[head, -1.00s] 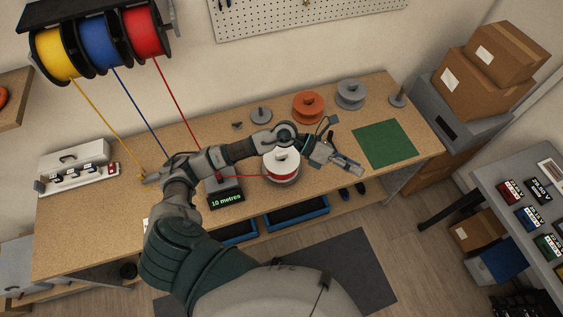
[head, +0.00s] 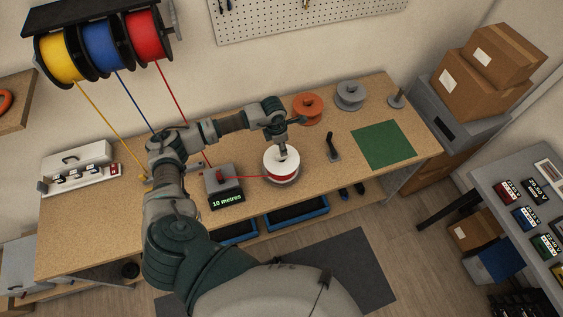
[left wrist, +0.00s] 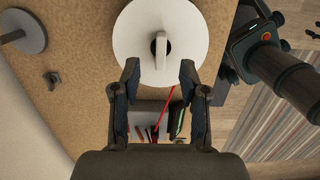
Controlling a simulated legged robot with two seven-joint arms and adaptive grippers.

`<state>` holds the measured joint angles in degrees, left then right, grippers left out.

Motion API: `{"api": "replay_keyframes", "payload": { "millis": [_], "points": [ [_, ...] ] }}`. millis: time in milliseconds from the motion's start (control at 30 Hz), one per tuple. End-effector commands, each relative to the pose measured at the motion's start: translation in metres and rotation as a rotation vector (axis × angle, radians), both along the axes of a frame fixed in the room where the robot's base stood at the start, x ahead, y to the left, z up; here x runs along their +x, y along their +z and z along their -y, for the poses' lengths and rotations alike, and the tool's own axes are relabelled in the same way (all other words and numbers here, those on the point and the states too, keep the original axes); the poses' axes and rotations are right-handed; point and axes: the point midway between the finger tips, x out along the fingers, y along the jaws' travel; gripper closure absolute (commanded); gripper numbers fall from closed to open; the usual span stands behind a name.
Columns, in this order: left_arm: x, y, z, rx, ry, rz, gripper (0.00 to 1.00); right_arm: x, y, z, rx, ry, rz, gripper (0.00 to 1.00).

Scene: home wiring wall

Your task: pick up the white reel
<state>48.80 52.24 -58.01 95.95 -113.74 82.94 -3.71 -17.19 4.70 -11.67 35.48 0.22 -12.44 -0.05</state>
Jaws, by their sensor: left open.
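The white reel (head: 281,172), with red wire wound on it, sits on the wooden bench in the head view. My left gripper (head: 283,153) points down just above its middle. In the left wrist view the reel (left wrist: 135,40) shows as a round white disc with a pale upright handle (left wrist: 163,48) at its centre. My left gripper (left wrist: 160,78) is open there, its fingers apart on either side below the handle in the picture. I see nothing between the fingertips. My right gripper is not in view.
Red wire runs from the reel to the counter (head: 223,187) reading 10 metres. An orange reel (head: 308,108) and grey reel (head: 351,95) stand behind. A black-handled tool (head: 333,147) and green mat (head: 383,145) lie to the right. Wire spools (head: 100,45) hang upper left.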

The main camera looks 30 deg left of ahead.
Motion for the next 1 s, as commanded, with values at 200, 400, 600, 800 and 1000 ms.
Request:
{"api": "replay_keyframes", "payload": {
  "millis": [200,400,600,800,1000],
  "points": [
    [0.0,-0.018,0.0,-0.002,0.0,-0.001,0.56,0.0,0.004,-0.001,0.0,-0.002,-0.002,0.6],
    [-0.002,-0.048,-0.001,-0.002,0.0,-0.004,0.56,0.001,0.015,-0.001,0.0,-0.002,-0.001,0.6],
    [0.0,-0.065,0.001,-0.003,0.0,0.0,0.56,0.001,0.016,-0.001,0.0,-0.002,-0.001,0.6],
    [0.0,-0.066,0.001,-0.002,-0.001,0.001,0.59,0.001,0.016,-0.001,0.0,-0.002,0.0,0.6],
    [0.0,-0.066,0.001,-0.002,0.0,-0.001,1.0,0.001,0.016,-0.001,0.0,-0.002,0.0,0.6]
  ]
}}
